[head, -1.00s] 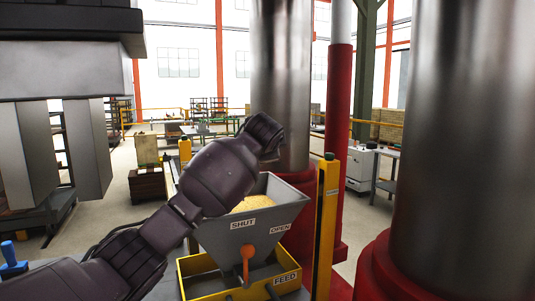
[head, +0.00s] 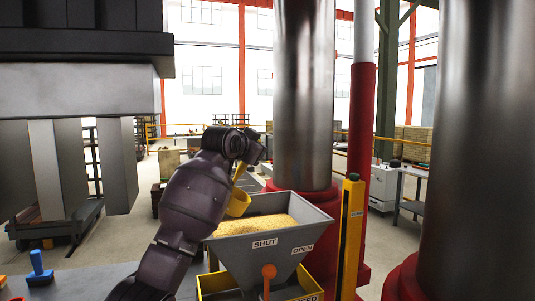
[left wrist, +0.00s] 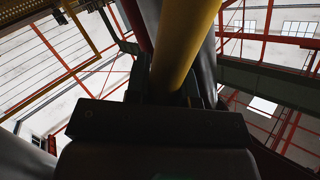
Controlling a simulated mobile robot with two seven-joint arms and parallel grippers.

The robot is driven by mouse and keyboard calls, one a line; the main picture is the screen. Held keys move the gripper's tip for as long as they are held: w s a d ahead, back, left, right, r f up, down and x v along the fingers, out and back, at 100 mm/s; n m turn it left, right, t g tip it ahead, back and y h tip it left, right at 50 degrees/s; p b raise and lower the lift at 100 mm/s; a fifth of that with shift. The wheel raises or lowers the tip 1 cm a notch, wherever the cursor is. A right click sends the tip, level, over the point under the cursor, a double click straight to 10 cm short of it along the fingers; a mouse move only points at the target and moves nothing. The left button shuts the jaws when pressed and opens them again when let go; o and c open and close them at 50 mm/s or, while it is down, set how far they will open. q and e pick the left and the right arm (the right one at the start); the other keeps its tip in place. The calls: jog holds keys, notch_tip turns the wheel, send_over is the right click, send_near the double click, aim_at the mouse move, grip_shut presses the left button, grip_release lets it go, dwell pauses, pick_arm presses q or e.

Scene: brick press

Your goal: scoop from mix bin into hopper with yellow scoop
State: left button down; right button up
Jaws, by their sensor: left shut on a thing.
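The yellow scoop (head: 238,203) hangs from my left gripper (head: 253,158), its cup over the left back rim of the hopper. My left gripper is shut on its handle, which also shows as a yellow bar (left wrist: 185,45) in the left wrist view. The cup's inside is hidden in the head view. The grey hopper (head: 262,252) is a funnel marked SHUT and OPEN and holds yellow granular mix (head: 255,225). Its orange lever (head: 268,272) points down. I cannot make out the mix bin. My right gripper is out of view.
A yellow feed tray (head: 222,282) sits under the hopper. A yellow post (head: 350,235) and thick steel columns (head: 305,100) stand close to its right and behind. The grey press block (head: 80,82) hangs at upper left. A blue-handled tool (head: 40,268) stands at lower left.

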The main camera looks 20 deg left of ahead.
pick_arm(q)
jog(key=s+a+r+n+t+h, duration=0.1)
jog(key=a+r+n+t, duration=0.1)
jog(key=a+n, duration=0.3)
jog(key=shift+a+r, duration=0.4)
jog(key=shift+a, duration=0.6)
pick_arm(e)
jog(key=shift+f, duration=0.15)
pick_arm(q)
jog(key=shift+s, duration=0.1)
dwell(0.4)
jog(key=shift+s+f, duration=0.1)
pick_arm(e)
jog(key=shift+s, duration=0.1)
